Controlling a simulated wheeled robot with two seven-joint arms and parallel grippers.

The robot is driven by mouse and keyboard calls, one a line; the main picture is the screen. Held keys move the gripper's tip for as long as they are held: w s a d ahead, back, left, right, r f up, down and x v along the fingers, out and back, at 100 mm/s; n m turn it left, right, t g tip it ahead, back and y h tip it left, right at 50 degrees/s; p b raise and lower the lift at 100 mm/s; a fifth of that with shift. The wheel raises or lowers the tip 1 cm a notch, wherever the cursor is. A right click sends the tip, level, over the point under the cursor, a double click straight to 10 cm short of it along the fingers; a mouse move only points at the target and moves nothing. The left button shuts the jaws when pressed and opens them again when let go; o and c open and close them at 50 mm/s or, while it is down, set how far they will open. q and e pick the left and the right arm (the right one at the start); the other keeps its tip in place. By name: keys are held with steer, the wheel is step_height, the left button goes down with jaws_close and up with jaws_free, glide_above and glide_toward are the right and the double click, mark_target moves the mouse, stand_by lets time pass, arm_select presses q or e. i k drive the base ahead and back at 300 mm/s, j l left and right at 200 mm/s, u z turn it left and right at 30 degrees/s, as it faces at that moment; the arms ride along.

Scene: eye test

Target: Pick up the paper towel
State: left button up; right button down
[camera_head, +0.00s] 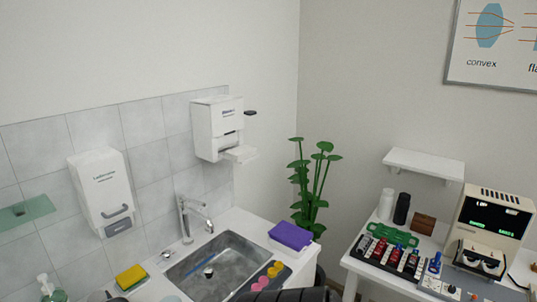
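A white wall dispenser (215,128) hangs on the tiles left of the room corner. A white flap or piece of paper (241,154) sticks out at its lower front; I cannot tell which it is. A small black knob or lever juts from its right side. No loose paper towel can be made out. Neither of my grippers can be made out in the head view. A dark ribbed shape at the bottom middle edge is cut off, and I cannot tell what it is.
Below the dispenser is a counter with a sink (208,268), faucet (186,218), purple box (291,235) and yellow-green sponge (130,277). A second dispenser (102,190) hangs left. A plant (314,180) stands in the corner. Instruments crowd the right table (364,268).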

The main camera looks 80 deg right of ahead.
mark_target(238, 153)
steer(key=z, duration=2.4)
steer(key=u, duration=1.75)
steer(key=z, duration=1.8)
steer(key=i+l+z, duration=0.25)
steer(key=i+l, duration=0.25)
steer(key=i+l+z, duration=0.25)
steer(key=i+l, duration=0.35)
